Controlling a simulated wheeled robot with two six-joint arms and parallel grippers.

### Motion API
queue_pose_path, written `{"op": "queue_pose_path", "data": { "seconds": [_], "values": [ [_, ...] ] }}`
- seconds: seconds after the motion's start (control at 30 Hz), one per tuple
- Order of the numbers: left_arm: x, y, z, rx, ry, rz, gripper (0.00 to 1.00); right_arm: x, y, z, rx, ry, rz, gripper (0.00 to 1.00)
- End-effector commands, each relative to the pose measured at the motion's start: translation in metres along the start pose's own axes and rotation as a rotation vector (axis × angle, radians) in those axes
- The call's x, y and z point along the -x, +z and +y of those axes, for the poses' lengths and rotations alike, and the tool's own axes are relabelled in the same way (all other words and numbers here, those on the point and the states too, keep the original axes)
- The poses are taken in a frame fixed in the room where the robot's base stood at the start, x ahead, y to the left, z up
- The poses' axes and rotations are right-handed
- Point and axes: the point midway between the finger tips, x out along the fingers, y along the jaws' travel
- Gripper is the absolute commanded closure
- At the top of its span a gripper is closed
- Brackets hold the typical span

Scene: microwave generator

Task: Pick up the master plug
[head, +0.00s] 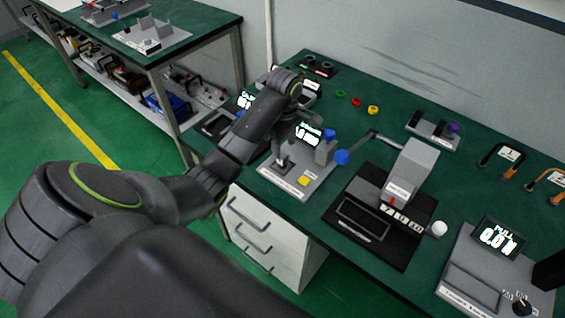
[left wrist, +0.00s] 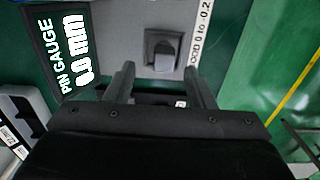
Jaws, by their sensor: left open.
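I cannot tell for sure which thing is the master plug. My left gripper (head: 290,122) is over the bench at the pin gauge station, partly hidden by my own arm. In the left wrist view its two fingers (left wrist: 160,84) stand apart with nothing seen between them. Ahead of them is a grey block in a dark square seat (left wrist: 162,50) on the grey pin gauge base (left wrist: 115,20). My right gripper is out of view.
A black-based press-like machine (head: 372,215) stands to the right, then a grey pull tester (head: 470,285). A small grey rack (head: 433,130) with dark and purple parts is farther back. Red, green and yellow rings (head: 356,102) lie at the back. Drawers (head: 265,235) are below the bench.

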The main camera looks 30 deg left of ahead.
Motion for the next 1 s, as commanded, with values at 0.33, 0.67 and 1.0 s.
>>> {"op": "queue_pose_path", "data": {
  "seconds": [0.33,0.67,1.0],
  "values": [
    [-0.042,-0.001,-0.006,-0.001,-0.001,0.000,0.51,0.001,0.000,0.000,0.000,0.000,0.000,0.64],
    [-0.043,-0.001,-0.006,-0.001,0.000,0.001,0.64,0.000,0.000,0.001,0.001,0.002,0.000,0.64],
    [-0.042,-0.001,-0.005,-0.001,0.000,0.001,1.00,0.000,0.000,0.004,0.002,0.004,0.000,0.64]
  ]
}}
